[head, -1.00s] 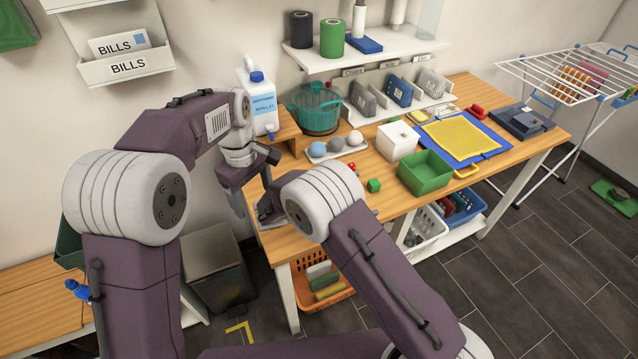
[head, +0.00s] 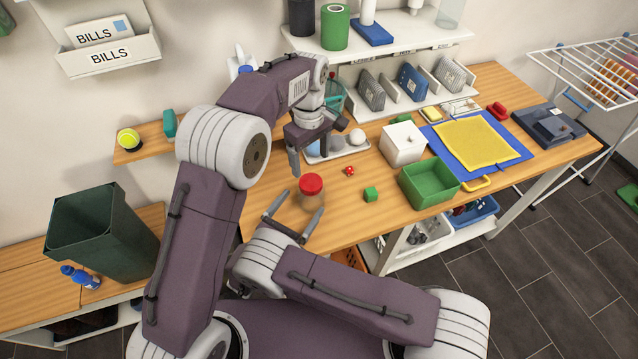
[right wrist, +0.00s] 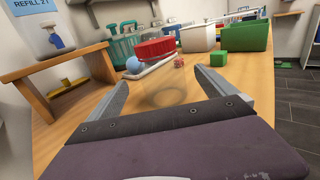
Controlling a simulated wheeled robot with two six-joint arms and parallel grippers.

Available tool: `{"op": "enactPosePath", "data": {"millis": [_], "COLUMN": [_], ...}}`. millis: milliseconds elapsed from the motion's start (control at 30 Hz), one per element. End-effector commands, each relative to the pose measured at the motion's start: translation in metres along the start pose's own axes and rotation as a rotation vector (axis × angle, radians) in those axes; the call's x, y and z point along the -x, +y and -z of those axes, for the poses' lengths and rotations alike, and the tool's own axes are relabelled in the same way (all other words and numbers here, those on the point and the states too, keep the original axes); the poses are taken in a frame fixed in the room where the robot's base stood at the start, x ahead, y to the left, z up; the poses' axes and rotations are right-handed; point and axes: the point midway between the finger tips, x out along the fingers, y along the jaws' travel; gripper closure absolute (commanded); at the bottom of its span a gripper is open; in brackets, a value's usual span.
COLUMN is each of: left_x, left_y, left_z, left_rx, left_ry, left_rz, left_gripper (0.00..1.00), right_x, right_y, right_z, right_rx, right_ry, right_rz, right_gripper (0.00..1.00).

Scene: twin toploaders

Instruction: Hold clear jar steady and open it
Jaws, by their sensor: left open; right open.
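The clear jar (head: 312,201) with a red lid (head: 311,184) stands upright on the wooden table near its front left part. In the right wrist view its see-through body (right wrist: 166,95) is faint below the red lid (right wrist: 163,48). My right gripper (head: 303,200) is open, low over the table, with its fingers pointing at the jar and one to either side of it; I cannot tell whether they touch. In the right wrist view both fingers (right wrist: 162,78) frame the jar. My left gripper (head: 309,160) is open and empty, pointing down above and behind the lid.
A white box (head: 402,145) and green bin (head: 428,184) stand to the right. A low wooden riser (right wrist: 55,72) is at left in the right wrist view.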

Motion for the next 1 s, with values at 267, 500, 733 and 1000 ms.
{"op": "enactPosePath", "data": {"millis": [267,500,733,1000], "left_x": [0.000,0.000,0.000,0.000], "left_y": [0.000,0.000,0.000,0.000], "left_z": [0.000,0.000,0.000,0.000], "left_rx": [0.000,0.000,0.000,0.000], "left_ry": [0.000,0.000,0.000,0.000], "left_rz": [0.000,0.000,0.000,0.000], "left_gripper": [0.23,0.23,0.23,0.23], "right_x": [-0.033,-0.077,-0.091,-0.091], "right_y": [-0.002,-0.001,-0.001,-0.001], "right_z": [0.000,0.000,0.000,0.000], "right_rx": [0.001,0.000,0.000,0.000], "right_ry": [0.000,0.000,0.001,0.001], "right_rz": [0.007,0.005,0.002,0.002], "right_gripper": [0.05,0.05,0.05,0.27]}}
